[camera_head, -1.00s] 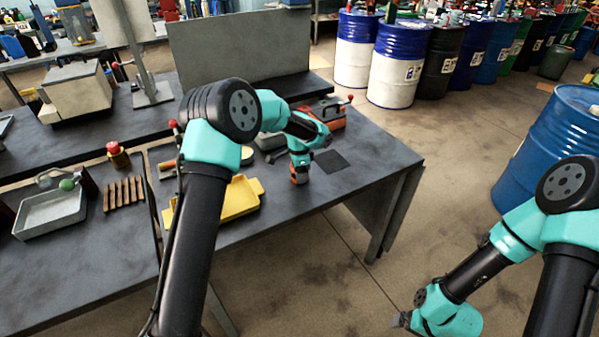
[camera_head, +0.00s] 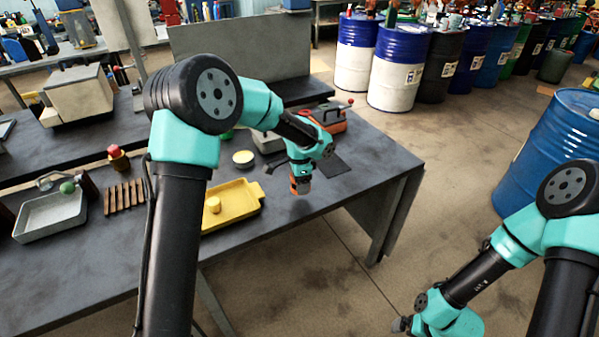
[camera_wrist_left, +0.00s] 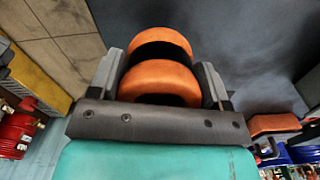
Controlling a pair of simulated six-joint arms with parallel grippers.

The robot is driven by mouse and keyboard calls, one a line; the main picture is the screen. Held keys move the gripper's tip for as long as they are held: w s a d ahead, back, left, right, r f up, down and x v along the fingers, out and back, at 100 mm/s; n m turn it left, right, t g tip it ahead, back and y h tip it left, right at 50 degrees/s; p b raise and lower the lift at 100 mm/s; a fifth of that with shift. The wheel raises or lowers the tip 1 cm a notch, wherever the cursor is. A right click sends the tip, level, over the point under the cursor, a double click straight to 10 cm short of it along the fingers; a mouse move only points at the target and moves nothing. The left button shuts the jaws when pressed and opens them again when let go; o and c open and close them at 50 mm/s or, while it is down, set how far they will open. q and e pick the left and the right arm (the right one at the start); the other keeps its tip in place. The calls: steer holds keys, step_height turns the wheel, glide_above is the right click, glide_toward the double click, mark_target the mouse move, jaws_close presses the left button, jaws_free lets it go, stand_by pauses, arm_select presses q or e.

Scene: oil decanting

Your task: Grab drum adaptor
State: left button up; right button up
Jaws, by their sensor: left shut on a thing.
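The drum adaptor (camera_wrist_left: 158,80) is an orange and black ribbed round piece. In the left wrist view it sits between the two grey fingers of my left gripper (camera_wrist_left: 160,75), which is shut on it. In the head view the orange piece (camera_head: 300,185) shows below my left wrist, over the near part of the dark table. I cannot tell exactly how far it is above the table top. My right gripper (camera_head: 400,325) is low at the bottom right over the floor, small and partly hidden, and its jaws cannot be made out.
A yellow tray (camera_head: 238,200) lies left of the adaptor. An orange-black toolbox (camera_head: 330,121) and a flat dark square (camera_head: 333,163) are behind it. A shallow grey tray (camera_head: 48,222) and brown strips (camera_head: 122,197) lie left. A blue drum (camera_head: 540,160) stands on the right.

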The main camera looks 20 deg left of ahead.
arm_select(q)
steer(key=s, duration=0.2)
steer(key=s+d, duration=0.1)
steer(key=s, duration=0.2)
steer(key=s+d+r, duration=0.1)
steer(key=s, duration=0.2)
steer(key=shift+d, duration=0.2)
steer(key=shift+a, duration=0.1)
